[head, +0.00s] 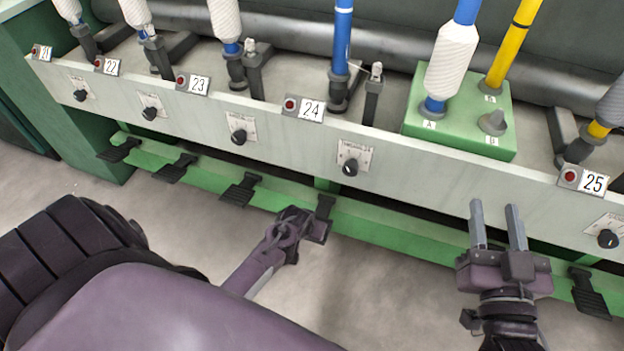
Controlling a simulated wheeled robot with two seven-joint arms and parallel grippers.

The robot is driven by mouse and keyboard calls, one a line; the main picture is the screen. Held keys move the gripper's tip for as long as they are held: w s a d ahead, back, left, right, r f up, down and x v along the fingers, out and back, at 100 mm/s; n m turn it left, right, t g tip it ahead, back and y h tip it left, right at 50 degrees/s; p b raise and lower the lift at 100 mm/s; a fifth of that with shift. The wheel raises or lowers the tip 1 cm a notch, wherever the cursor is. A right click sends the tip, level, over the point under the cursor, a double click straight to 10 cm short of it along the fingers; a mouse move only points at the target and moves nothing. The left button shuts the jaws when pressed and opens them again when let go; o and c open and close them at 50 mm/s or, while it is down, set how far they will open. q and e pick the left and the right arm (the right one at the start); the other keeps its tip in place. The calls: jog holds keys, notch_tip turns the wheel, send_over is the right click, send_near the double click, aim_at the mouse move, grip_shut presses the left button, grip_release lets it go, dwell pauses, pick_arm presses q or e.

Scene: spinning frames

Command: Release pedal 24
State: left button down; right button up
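Pedal 24 (325,207) is a dark foot pedal on the green lower rail, below and slightly right of the number plate 24 (304,109). My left gripper (303,226) is at this pedal and covers its lower part. I cannot tell whether it touches or presses the pedal, or how far its fingers are apart. My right gripper (497,225) is in front of the machine at the right, its two grey fingers pointing up and apart, with nothing between them. It is well away from pedal 24.
Other pedals are to the left, such as the one under plate 23 (240,189), and one is at the far right (589,293). The pale front panel (430,180) carries black knobs (350,166). A green block (413,118) holds bobbins. The grey floor (385,285) is clear.

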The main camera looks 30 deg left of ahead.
pick_arm(q)
jog(key=shift+f, duration=0.6)
jog(key=shift+r, duration=0.15)
jog(key=s+d+r+p, duration=0.1)
jog(key=s+r+p, duration=0.2)
jog(key=s+p, duration=0.4)
jog(key=shift+s+d+r+p, duration=0.2)
jog(key=shift+d+p, duration=0.2)
jog(key=shift+p, duration=0.25)
